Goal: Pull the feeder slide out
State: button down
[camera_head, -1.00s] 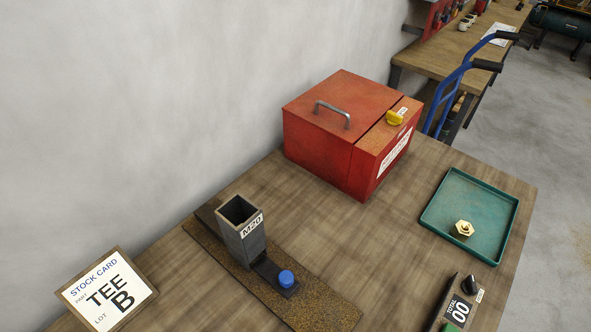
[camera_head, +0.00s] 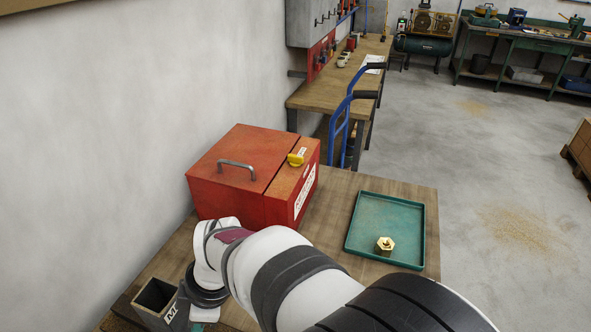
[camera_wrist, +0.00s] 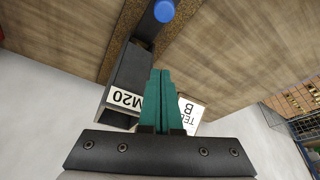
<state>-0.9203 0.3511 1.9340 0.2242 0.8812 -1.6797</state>
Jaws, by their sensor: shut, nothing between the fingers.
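The feeder is a dark square tube, the magazine labelled M20 (camera_head: 157,297), at the lower left of the head view. In the wrist view the magazine (camera_wrist: 128,72) stands left of my fingers. The feeder slide (camera_wrist: 148,27) is a dark bar at its foot with a blue knob (camera_wrist: 164,11) on its end, at the top of the wrist view. My gripper (camera_wrist: 159,74) is shut and empty, its green fingers together beside the magazine and apart from the knob. In the head view my arm hides the slide and knob.
A red box (camera_head: 250,180) with a handle and yellow knob stands behind my arm. A green tray (camera_head: 428,245) holds a brass hex fitting (camera_head: 385,244) on the right. A stock card (camera_wrist: 190,112) shows behind my fingers.

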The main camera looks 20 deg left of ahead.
jog(key=x, duration=0.9)
jog(key=shift+d+f, duration=0.1)
jog(key=shift+f, duration=0.2)
jog(key=d, duration=0.1)
jog(key=w, duration=0.1)
jog(key=d, duration=0.1)
jog(key=shift+w+d+f, duration=0.25)
jog(key=shift+d, duration=0.1)
jog(key=shift+w+d, duration=0.15)
jog(key=shift+d, duration=0.2)
jog(key=shift+d, duration=0.2)
jog(key=d, duration=1.4)
jog(key=shift+d, duration=0.15)
